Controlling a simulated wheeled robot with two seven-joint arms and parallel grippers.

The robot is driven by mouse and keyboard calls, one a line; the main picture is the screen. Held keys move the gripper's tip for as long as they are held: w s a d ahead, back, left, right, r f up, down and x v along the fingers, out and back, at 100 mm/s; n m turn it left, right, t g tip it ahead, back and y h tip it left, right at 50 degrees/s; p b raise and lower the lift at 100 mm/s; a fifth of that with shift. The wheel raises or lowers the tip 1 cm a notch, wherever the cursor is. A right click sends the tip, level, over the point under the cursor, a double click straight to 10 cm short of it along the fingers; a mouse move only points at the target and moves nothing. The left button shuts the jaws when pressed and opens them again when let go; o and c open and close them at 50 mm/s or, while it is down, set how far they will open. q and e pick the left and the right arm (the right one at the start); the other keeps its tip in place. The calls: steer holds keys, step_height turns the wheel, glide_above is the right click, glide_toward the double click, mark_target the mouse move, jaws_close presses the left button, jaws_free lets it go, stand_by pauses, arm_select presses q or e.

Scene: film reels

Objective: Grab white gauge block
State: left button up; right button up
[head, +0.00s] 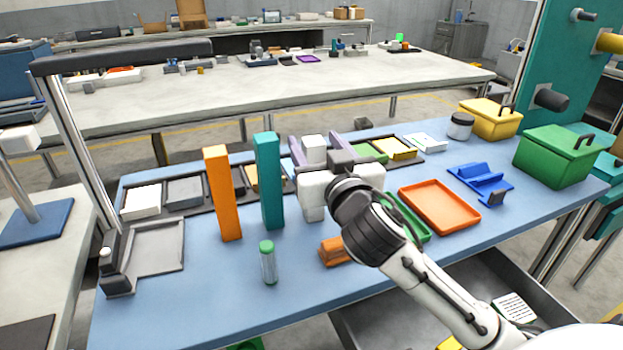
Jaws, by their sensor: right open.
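A flat white block (142,202) lies in the left end of the dark compartment tray (196,210), beside a grey block. Another white block-like piece (314,150) shows between two purple pieces, just behind my right gripper; I cannot tell which white piece is the gauge block. I cannot see what lies between the fingers. My left gripper is out of view.
A tall orange block (221,195) and a tall teal block (268,180) stand left of my right gripper. A green-capped bottle (268,263) stands in front. An orange tray (440,206), blue holder (481,183) and green box (555,156) are right.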

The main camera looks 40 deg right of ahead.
mark_target(311, 137)
steer(key=shift+x, duration=2.8)
jaws_close()
